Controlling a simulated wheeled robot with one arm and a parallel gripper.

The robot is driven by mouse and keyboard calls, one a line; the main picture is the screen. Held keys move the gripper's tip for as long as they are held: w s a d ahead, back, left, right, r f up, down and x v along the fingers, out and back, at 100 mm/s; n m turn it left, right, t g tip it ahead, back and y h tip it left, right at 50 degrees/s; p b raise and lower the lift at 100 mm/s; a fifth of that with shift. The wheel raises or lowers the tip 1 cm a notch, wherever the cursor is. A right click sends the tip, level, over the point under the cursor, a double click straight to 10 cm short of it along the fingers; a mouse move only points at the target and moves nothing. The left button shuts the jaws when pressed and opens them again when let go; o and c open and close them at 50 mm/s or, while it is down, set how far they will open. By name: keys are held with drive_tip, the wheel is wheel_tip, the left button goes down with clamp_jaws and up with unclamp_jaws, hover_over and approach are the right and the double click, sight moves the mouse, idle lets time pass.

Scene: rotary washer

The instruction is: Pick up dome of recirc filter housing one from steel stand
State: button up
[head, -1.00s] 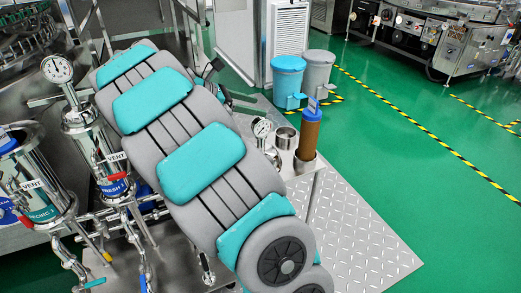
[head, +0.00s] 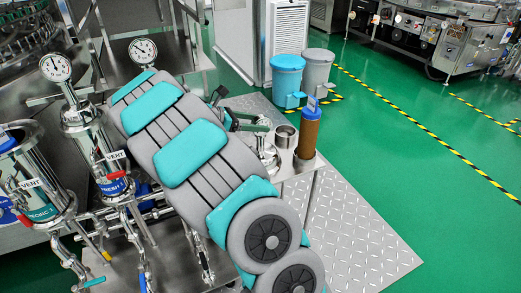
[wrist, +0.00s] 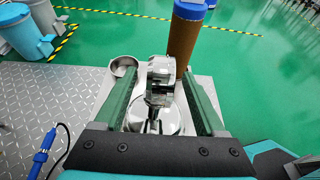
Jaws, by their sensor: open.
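The dome (wrist: 160,122) is a shiny steel cap with a gauge and fitting on top. It sits on the steel stand (wrist: 207,88). In the head view the dome (head: 266,153) is partly hidden by my gripper and arm. My gripper (wrist: 163,85) is open, with one green finger on each side of the dome's upper fitting. I cannot tell whether either finger touches it. In the head view a green finger of my gripper (head: 254,127) shows just above the dome. The stand (head: 300,171) also shows there.
A brown filter cartridge with blue cap (head: 309,130) stands upright right of the dome. A small steel cup (head: 285,135) is beside it. Steel housings labelled RECIRC (head: 38,190) and FRESH (head: 108,170) are at left. Blue and grey bins (head: 288,77) stand behind. Green floor at right is clear.

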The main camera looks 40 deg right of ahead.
sight(269, 124)
drive_tip(key=x, duration=0.5)
drive_tip(key=shift+r, duration=0.1)
drive_tip(key=shift+c, duration=0.4)
drive_tip(key=shift+a, duration=0.1)
clamp_jaws()
idle(0.8)
